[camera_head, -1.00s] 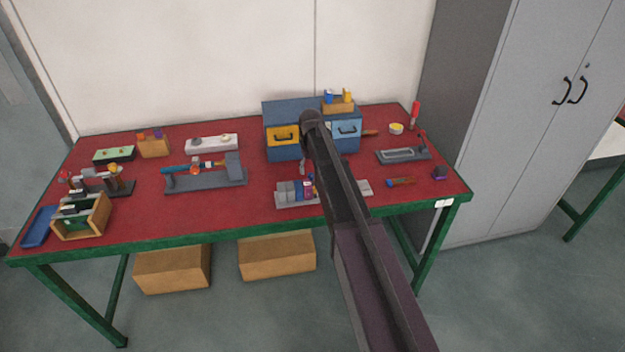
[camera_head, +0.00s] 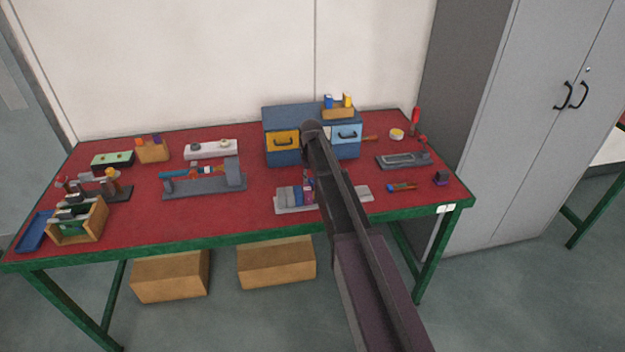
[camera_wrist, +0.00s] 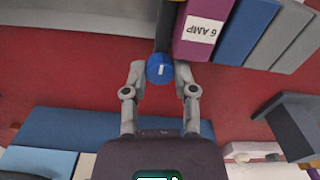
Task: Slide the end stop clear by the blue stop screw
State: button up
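The blue stop screw (camera_wrist: 160,69) shows its round slotted head in the wrist view. It sits between the two fingertips of my gripper (camera_wrist: 160,75), one close on each side; I cannot tell whether they press on it. A dark upright piece (camera_wrist: 166,28), apparently the end stop, stands behind the screw. Right beside it is a purple block labelled "6 AMP" (camera_wrist: 201,30), then a blue block (camera_wrist: 246,30) and grey ones. In the head view this row stands on a light grey rail (camera_head: 289,207), and my arm hides part of it.
Behind the rail stands a blue cabinet (camera_head: 285,115) with a yellow drawer (camera_head: 283,141) and a light blue drawer (camera_head: 346,133). A grey fixture (camera_head: 205,186) is to the left, an open wooden box (camera_head: 85,236) at far left. Red tabletop (camera_head: 230,217) is clear in front.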

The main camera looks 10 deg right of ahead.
jog(key=shift+d, duration=4.7)
jog(key=o, duration=1)
jog(key=shift+c, duration=0.2)
notch_tip(320, 180, up, 7)
jog(key=p, duration=0.7)
jog(key=s+a+m, duration=0.1)
jog(key=s+a, duration=0.3)
jog(key=s, duration=1)
jog(key=s+a+m, duration=0.1)
jog(key=s+a, duration=0.4)
jog(key=s, duration=1)
